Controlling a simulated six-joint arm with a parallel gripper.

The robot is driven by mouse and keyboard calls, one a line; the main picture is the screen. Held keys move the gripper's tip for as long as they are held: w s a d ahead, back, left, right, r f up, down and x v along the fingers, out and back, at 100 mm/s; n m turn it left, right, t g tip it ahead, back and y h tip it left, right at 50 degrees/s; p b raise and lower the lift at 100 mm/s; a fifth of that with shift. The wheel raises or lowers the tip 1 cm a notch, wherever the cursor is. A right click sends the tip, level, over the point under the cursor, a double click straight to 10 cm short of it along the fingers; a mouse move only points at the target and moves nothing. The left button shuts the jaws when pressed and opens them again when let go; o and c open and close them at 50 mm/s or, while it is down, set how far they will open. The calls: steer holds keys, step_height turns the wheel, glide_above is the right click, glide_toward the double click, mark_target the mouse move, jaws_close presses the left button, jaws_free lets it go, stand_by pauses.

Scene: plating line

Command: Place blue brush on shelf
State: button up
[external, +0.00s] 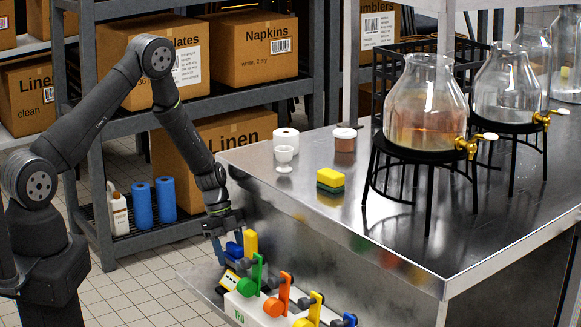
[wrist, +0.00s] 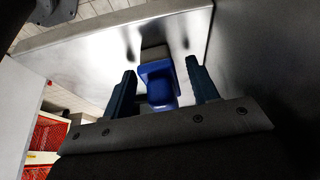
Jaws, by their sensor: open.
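The blue brush (wrist: 160,84), blue with a dark grey end, sits between the two fingers of my gripper (wrist: 162,88) in the wrist view, with a visible gap on each side. In the external view my gripper (external: 228,228) points down over the front left side of the steel counter. A blue piece (external: 236,250) shows just below it, partly covered by the fingers. My gripper is open. A low steel shelf (external: 198,283) runs below the counter top; whether the brush touches it is unclear.
A white rack (external: 243,308) with green, orange and yellow handles stands right beside my gripper. A yellow block (external: 250,243) is close to the fingers. The counter (external: 300,215) holds a sponge (external: 330,180) and glass dispensers (external: 425,105). A grey shelving unit (external: 225,98) with boxes stands behind.

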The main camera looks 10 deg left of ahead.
steer(key=v, duration=0.4)
steer(key=shift+w+r, duration=0.15)
steer(key=shift+r, duration=0.25)
steer(key=w+a, duration=0.8)
steer(key=a, duration=0.1)
steer(key=shift+a+r, duration=0.15)
steer(key=shift+r, duration=0.05)
steer(key=shift+s, duration=0.1)
steer(key=s+d, duration=0.3)
steer(key=d, duration=0.1)
steer(key=s+d, duration=0.4)
steer(key=shift+s+d, duration=0.15)
steer(key=shift+d, duration=0.05)
steer(key=x, duration=0.5)
steer(key=shift+s+d+r, duration=0.2)
steer(key=shift+d, duration=0.05)
steer(key=shift+f, duration=0.4)
steer(key=shift+r, duration=0.15)
